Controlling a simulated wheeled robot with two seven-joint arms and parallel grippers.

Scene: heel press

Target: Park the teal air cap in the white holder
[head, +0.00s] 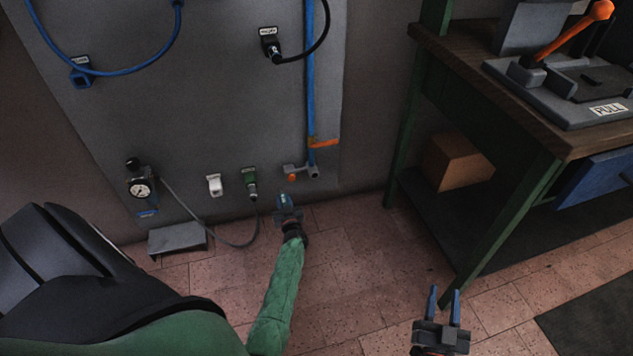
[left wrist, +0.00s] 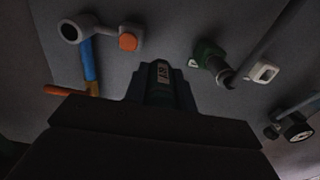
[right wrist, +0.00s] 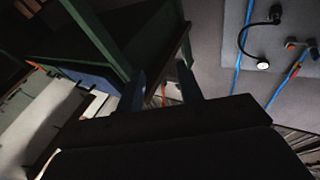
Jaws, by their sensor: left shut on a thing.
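My left gripper (head: 288,203) is low in front of the grey wall panel, shut on the teal air cap. The cap (left wrist: 162,82) shows between its fingers in the left wrist view as a dark teal piece with a pale label. The white holder (head: 214,186) is on the panel, left of my left gripper and apart from it. It also shows as a small white loop at the right in the left wrist view (left wrist: 263,73). My right gripper (head: 443,301) is open and empty above the floor at the lower right.
A green socket (head: 250,181) with a plug and hose sits between holder and left gripper. An orange-tipped pipe fitting (head: 297,171) is just above that gripper. A gauge (head: 141,189) is farther left. A green-legged bench (head: 468,115) with a press stands right.

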